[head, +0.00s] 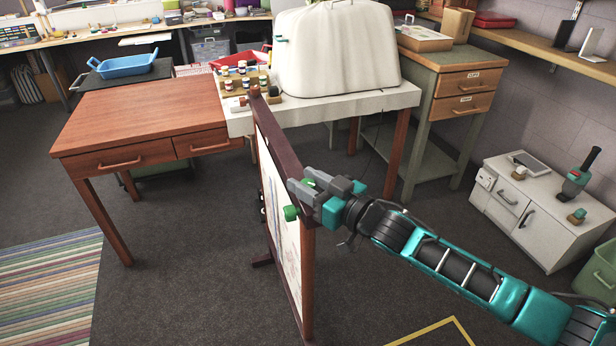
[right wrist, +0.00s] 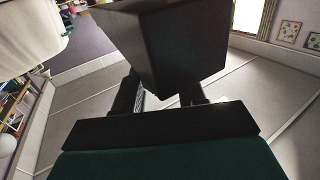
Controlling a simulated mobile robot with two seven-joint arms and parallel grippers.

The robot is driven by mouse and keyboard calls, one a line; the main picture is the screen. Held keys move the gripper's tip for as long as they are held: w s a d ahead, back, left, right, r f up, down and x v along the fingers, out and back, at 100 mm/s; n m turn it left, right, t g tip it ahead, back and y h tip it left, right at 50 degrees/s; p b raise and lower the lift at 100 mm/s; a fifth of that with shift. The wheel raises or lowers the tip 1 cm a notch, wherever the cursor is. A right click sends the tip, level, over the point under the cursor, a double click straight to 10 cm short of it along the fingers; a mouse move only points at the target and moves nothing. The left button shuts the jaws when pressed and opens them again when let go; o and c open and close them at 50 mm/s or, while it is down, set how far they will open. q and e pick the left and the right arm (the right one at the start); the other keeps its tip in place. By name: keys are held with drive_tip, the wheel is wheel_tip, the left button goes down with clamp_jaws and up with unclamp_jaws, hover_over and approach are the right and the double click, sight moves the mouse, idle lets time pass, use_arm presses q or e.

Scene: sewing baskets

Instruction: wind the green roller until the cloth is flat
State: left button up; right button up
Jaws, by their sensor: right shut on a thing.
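A dark wooden frame (head: 308,275) stands upright on the floor, seen nearly edge-on. Pale cloth (head: 272,190) with a coloured pattern fills it; at this slant I cannot tell how flat it is. The green roller (head: 291,212) shows as a small green end at the frame's near upper corner, mostly hidden by my gripper. My right gripper (head: 322,190) is shut at that corner, around the roller's end. In the right wrist view, a dark block (right wrist: 165,45) sits between the fingers; its colour is lost in shadow. My left gripper is not in view.
A brown desk (head: 140,105) stands left of the frame. Behind it, a white table (head: 330,105) holds a covered machine (head: 340,50) and small jars (head: 243,70). A white cabinet (head: 530,215) stands at right.

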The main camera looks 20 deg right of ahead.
drive_tip(key=shift+r, duration=0.1)
drive_tip(key=o, duration=0.9)
drive_tip(key=shift+v, duration=6.4)
drive_tip(key=shift+a, duration=0.1)
